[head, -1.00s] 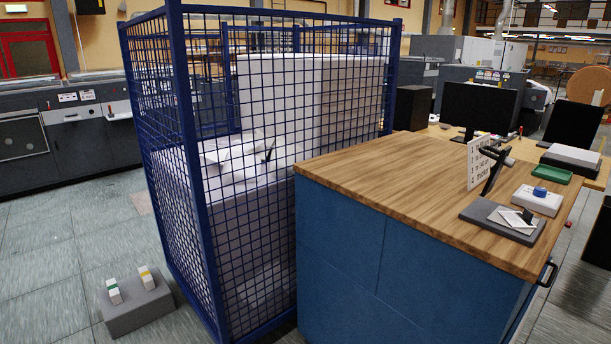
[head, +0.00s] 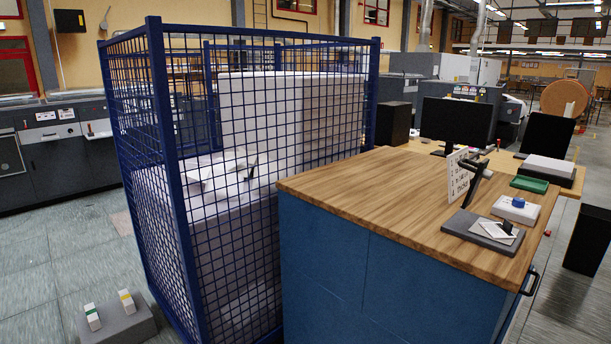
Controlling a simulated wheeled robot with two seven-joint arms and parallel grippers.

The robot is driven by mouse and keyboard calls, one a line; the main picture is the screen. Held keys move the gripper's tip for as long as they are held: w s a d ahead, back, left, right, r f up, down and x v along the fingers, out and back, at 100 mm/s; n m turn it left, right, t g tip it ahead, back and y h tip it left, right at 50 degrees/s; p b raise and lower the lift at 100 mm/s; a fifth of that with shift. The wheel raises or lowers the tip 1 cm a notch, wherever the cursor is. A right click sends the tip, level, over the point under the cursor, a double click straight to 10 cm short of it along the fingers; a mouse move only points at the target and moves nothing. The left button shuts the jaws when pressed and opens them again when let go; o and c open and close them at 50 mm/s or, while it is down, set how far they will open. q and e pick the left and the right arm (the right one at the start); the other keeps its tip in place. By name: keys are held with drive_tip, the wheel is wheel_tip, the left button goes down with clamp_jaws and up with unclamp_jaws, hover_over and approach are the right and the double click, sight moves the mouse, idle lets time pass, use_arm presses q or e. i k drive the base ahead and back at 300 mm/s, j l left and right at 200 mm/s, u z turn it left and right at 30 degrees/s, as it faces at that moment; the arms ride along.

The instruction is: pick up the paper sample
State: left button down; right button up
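A small white paper piece (head: 497,229) lies on a dark grey pad with a black clip-like part, near the right end of the wooden-topped cabinet. Other white paper (head: 218,176) lies loose on a large white stack inside the blue wire cage. I cannot tell which of these is the paper sample. Neither of my grippers is in view.
The blue mesh cage (head: 162,150) stands left of the blue cabinet (head: 330,265). On its wooden top (head: 375,190) are an upright printed card (head: 456,175), a white box with a blue knob (head: 515,209) and a green tray (head: 529,184). A grey block (head: 118,326) sits on the floor.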

sight(496, 230)
drive_tip(key=z, duration=0.85)
drive_tip(key=i+j+z, duration=0.1)
drive_tip(key=j+z, duration=0.7)
drive_tip(key=j, duration=0.2)
drive_tip(key=j+z, duration=0.35)
drive_tip(key=j, duration=0.65)
drive_tip(key=k+j+z, duration=0.1)
drive_tip(key=j, duration=0.35)
drive_tip(key=k+j, duration=0.1)
drive_tip(key=j, duration=0.35)
drive_tip(key=z, duration=0.05)
